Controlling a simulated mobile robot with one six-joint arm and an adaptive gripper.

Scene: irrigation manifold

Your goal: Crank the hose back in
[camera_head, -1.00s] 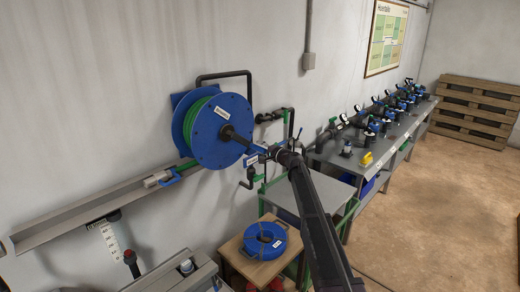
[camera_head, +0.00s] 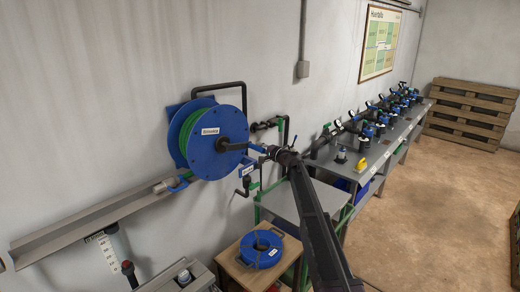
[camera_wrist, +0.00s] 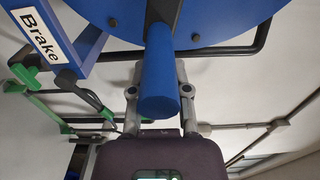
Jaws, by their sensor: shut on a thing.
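The hose reel (camera_head: 208,150) is a blue drum with green hose (camera_head: 188,138) wound on it, mounted on the wall. A black crank arm (camera_head: 232,146) reaches right from its hub and ends in a blue handle (camera_head: 257,148). My gripper (camera_head: 266,151) is at this handle, right of the reel. In the wrist view the blue handle (camera_wrist: 158,75) stands between the two fingers of my gripper (camera_wrist: 159,98), which are shut on it. The far side of the drum is hidden.
A blue part labelled Brake (camera_wrist: 42,38) is close by at upper left in the wrist view. A metal trough (camera_head: 90,228) runs along the wall. A small wooden table (camera_head: 240,268) holds a blue coil (camera_head: 261,250). Pipes and a long bench (camera_head: 340,168) stand to the right.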

